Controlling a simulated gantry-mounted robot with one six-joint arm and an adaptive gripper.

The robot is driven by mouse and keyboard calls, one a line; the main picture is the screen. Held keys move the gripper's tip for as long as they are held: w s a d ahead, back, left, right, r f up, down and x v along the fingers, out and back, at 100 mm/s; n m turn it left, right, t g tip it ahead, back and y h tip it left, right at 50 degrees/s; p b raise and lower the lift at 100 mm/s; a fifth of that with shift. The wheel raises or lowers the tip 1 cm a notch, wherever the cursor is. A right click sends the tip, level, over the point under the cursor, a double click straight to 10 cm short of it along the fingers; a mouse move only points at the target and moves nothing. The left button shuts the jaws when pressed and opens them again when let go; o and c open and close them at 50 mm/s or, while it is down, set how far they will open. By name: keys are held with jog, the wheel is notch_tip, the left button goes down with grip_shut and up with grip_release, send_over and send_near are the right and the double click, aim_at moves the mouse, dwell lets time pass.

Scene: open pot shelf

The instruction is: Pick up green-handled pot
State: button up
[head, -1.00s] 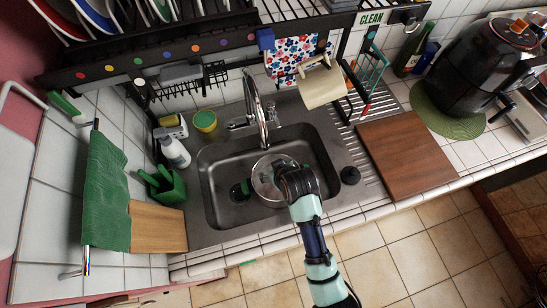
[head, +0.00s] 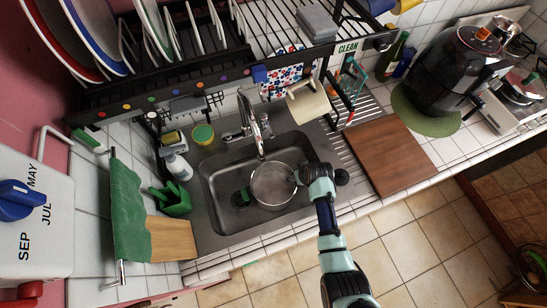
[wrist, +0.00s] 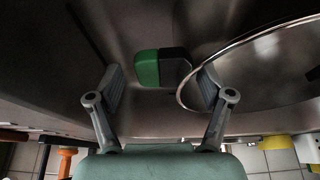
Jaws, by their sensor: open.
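The pot (head: 270,187) sits in the sink basin, its round rim facing up. My gripper (head: 298,177) is at the pot's right edge. In the wrist view my gripper (wrist: 160,88) is open and empty. A green and black handle block (wrist: 148,68) lies ahead between its fingers, and I see no contact with it. The pot rim (wrist: 184,85) curves at the right finger, partly overlapping it. My gripper hides part of the pot's right side in the head view.
The sink (head: 220,215) has a faucet (head: 250,125) behind the pot. A black rack (head: 165,90) overhangs the back. The basin's front left is clear.

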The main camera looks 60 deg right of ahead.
jog(key=shift+x, duration=0.85)
jog(key=shift+a, duration=0.1)
grip_shut()
